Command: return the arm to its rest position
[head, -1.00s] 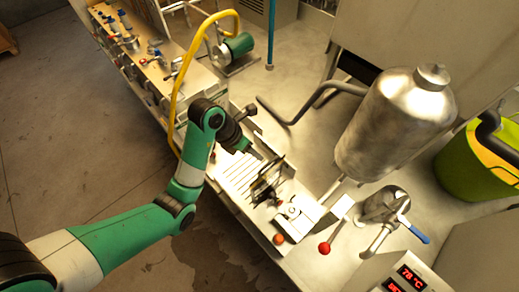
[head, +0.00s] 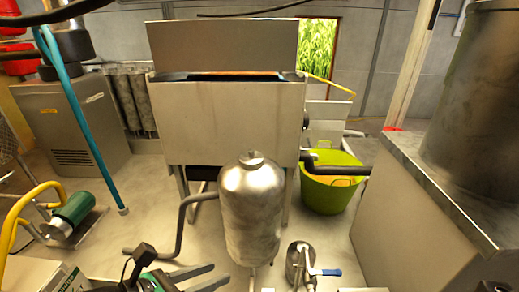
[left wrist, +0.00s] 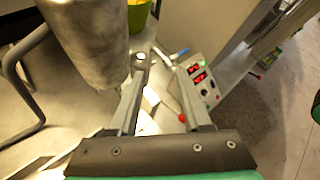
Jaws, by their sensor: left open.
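My left gripper (head: 218,273) shows at the bottom edge of the head view, with two grey fingers pointing right and a bit of green arm behind them. It is in front of and to the left of the steel tank's base. In the left wrist view the fingers (left wrist: 160,68) are spread apart with nothing held between them. The rest of the left arm is below the head view's frame. My right gripper does not show in either view.
A steel tank (head: 250,210) stands close to the left gripper. A blue-handled valve (head: 325,271) is right of it, and a green tub (head: 330,190) stands behind. In the left wrist view a control box with red digits (left wrist: 198,75) is at right.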

